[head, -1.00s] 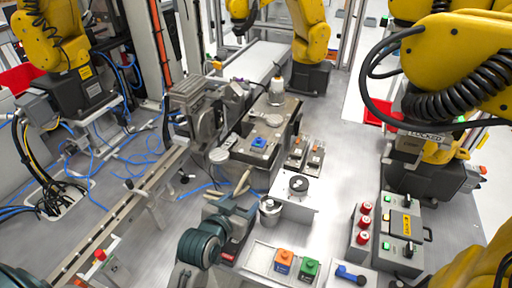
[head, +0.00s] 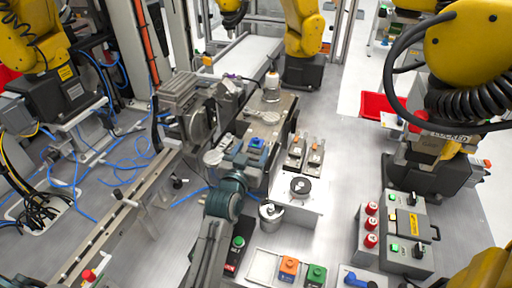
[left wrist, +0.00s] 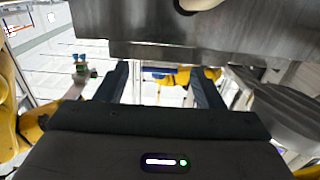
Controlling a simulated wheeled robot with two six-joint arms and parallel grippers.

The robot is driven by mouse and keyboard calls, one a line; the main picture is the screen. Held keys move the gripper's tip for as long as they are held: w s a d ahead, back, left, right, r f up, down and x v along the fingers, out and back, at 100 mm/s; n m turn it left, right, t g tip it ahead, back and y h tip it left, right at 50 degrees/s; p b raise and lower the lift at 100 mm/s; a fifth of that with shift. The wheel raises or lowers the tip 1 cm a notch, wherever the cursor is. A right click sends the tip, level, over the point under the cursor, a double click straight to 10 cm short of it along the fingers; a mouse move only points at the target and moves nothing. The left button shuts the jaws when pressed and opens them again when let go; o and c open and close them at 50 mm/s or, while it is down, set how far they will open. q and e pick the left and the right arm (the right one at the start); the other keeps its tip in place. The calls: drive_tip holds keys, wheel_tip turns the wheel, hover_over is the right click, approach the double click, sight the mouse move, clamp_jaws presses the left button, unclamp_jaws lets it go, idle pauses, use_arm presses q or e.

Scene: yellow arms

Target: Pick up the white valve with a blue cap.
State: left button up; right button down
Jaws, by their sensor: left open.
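A small blue-topped piece (head: 257,143) sits on the metal block in the middle of the head view. It may be the valve with the blue cap, but its white body is not clear to me. My left gripper (head: 238,158) is just left of and below it in the head view, partly hidden by its own wrist. In the left wrist view, the two dark fingers of my left gripper (left wrist: 162,80) stand wide apart with nothing held between them. I cannot surely pick out the valve in that view. My right gripper is not in view.
A metal slab (left wrist: 215,35) hangs across the top of the left wrist view. A conveyor rail (head: 115,220) runs at the left.

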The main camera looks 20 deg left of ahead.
sight(255, 144)
use_arm(q)
drive_tip(key=w+p, duration=0.1)
drive_tip(key=w, duration=0.2)
drive_tip(key=shift+w+d+r, duration=0.1)
drive_tip(key=shift+w+r, duration=0.05)
drive_tip(key=shift+w, duration=0.3)
drive_tip(key=c, duration=1.1)
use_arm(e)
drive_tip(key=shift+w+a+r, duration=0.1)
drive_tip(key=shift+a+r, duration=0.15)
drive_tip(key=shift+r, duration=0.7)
